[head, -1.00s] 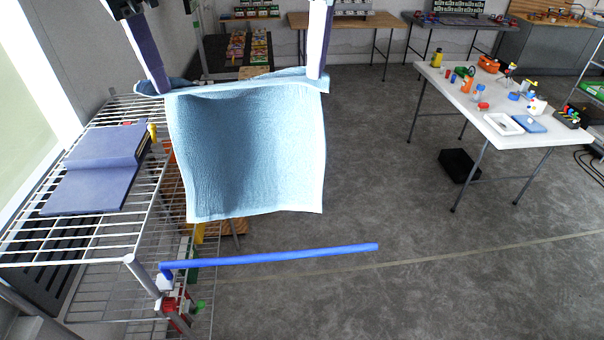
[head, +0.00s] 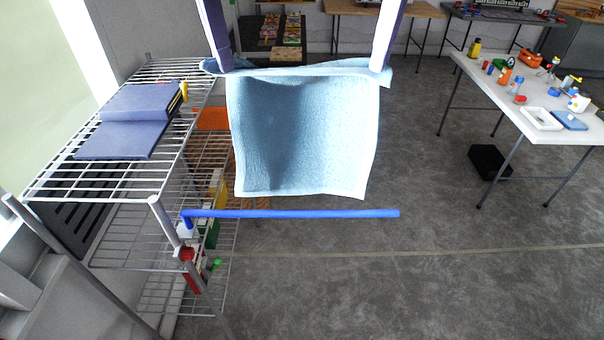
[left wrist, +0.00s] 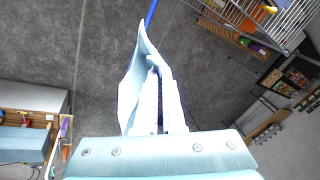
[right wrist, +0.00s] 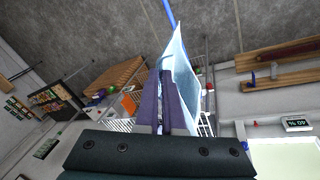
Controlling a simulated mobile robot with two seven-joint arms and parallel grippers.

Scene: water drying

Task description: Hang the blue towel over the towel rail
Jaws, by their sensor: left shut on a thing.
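The light blue towel (head: 305,135) hangs spread out between my two grippers, held along its top edge. My left gripper (head: 222,68) is shut on its top left corner, and my right gripper (head: 378,68) is shut on its top right corner. The towel shows between the fingers in the left wrist view (left wrist: 140,85) and the right wrist view (right wrist: 180,75). The towel rail (head: 300,214) is a blue bar sticking out to the right from the shelf. In the head view it lies just below the towel's bottom edge, apart from it.
The floor between is free.

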